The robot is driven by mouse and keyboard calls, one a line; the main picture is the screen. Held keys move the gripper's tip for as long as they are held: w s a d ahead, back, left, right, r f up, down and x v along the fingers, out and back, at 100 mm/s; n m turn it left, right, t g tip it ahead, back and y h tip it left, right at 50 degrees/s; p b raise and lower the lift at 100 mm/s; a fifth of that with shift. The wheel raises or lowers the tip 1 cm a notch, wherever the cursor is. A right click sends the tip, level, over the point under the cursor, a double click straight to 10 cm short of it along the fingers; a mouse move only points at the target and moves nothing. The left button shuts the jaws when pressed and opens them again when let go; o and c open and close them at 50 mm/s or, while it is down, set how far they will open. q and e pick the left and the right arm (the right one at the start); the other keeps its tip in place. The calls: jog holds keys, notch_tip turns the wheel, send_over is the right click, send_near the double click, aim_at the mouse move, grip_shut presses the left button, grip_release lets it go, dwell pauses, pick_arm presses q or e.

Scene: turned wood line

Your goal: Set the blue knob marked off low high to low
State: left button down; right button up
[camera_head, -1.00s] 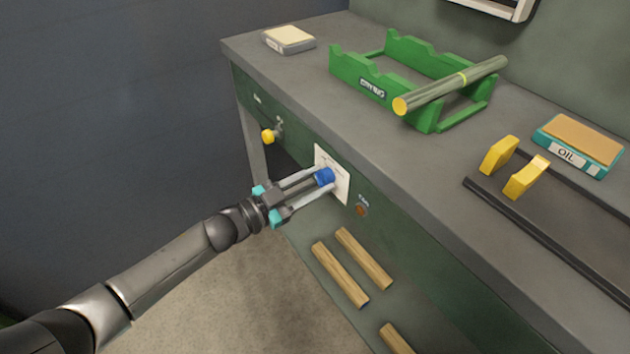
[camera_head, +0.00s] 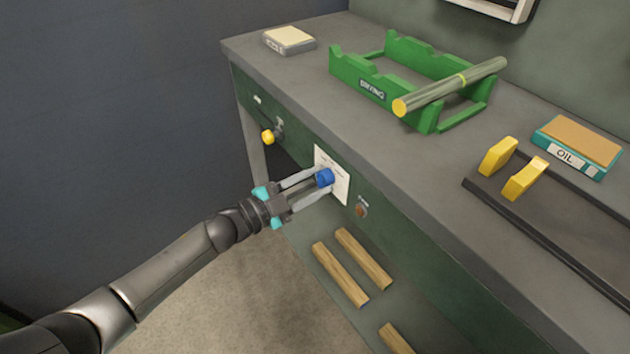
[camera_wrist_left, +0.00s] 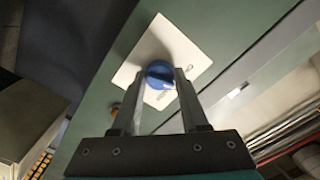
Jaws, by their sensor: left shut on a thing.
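The blue knob (camera_head: 325,177) sits on a white label plate (camera_head: 342,186) on the green front of the bench. My left gripper (camera_head: 322,180) reaches it from the left, with one finger on each side, shut on the knob. In the left wrist view the knob (camera_wrist_left: 159,74) lies between the two fingertips (camera_wrist_left: 160,76), in front of the white plate (camera_wrist_left: 187,52). The marks on the plate are too small and partly covered to read, so the knob's setting cannot be told. My right gripper is not in view.
A yellow knob (camera_head: 268,137) is on the bench front to the left, and an orange-brown button (camera_head: 361,210) to the right. A green rack (camera_head: 374,88) with a rod (camera_head: 450,86) stands on top. Wood pieces (camera_head: 340,274) lie on the lower shelf.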

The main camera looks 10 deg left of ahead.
pick_arm(q)
jog(key=shift+m, duration=1.7)
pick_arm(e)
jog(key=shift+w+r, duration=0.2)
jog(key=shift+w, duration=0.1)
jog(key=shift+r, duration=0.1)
pick_arm(q)
jog(key=shift+c, duration=2.1)
grip_release()
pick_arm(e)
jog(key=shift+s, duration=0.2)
pick_arm(q)
jog(key=shift+s+a, duration=0.1)
jog(key=shift+a, duration=0.05)
